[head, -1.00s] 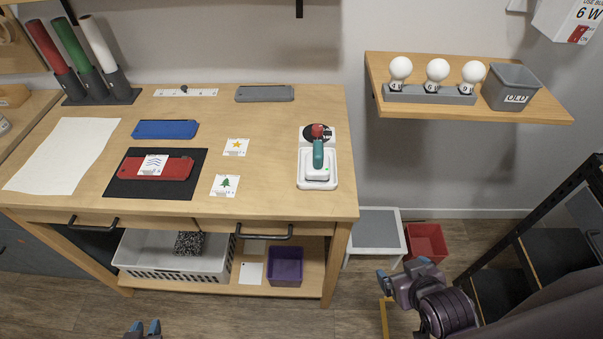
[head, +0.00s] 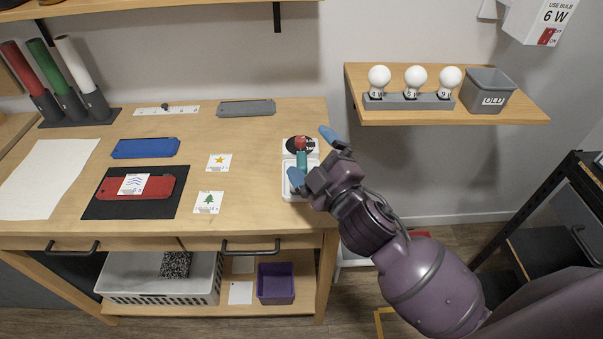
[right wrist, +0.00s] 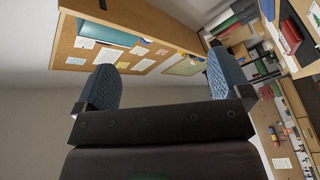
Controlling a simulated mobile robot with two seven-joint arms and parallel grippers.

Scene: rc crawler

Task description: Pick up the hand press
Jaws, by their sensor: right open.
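The hand press (head: 301,161), with a teal body and red knob, sits in a white holder (head: 286,190) near the right edge of the wooden table. My right gripper (head: 311,158) is open and appears over or beside it at the table's right edge in the head view. One blue fingertip shows up and right of the press, and the other covers part of the white holder. I cannot tell the gap in height. In the right wrist view the open jaws (right wrist: 163,82) are empty. My left gripper is out of view.
The table (head: 250,180) also bears a red plate (head: 160,188) on a black mat, a blue plate (head: 145,148), a grey plate (head: 246,107) and picture cards. A shelf (head: 520,113) with bulbs and a grey bin (head: 485,90) is on the wall to the right.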

